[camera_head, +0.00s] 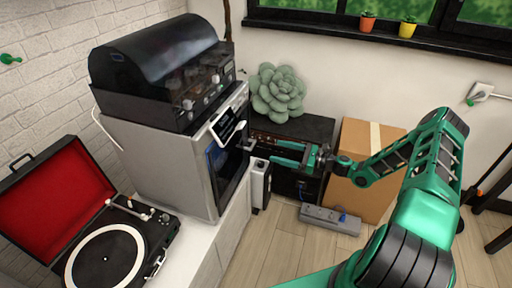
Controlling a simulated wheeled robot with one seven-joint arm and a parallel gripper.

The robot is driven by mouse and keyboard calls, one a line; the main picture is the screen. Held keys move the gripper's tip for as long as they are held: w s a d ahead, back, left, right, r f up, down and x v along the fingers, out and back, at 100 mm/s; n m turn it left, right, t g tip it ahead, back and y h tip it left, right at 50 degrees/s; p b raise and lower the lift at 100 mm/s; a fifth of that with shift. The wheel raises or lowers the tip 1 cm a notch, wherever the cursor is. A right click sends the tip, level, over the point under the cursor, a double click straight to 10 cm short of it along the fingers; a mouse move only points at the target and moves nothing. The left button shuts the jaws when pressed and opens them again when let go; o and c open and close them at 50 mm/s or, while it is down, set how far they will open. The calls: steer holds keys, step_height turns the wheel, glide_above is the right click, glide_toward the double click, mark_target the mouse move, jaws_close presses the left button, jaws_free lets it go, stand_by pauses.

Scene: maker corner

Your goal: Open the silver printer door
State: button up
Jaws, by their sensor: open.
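The silver printer (165,160) stands on a white cabinet left of centre, with its front facing right. Its door (226,158) has a dark window and lies close against the front, so it looks shut. A dark handle (248,144) sticks out from the front. My gripper (275,153) is to the right of the door, with its green fingers pointing left toward the handle. The fingers are apart with nothing visible between them. The tips look close to the handle, but I cannot tell whether they touch it.
A black machine with a domed lid (160,65) sits on top of the printer. An open red-lined record player (110,235) is at the lower left.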

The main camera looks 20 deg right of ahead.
mark_target(254, 145)
steer(key=x, duration=1)
steer(key=shift+w+a, duration=0.2)
steer(key=shift+w, duration=0.05)
steer(key=c, duration=1.4)
steer(key=shift+c, duration=0.5)
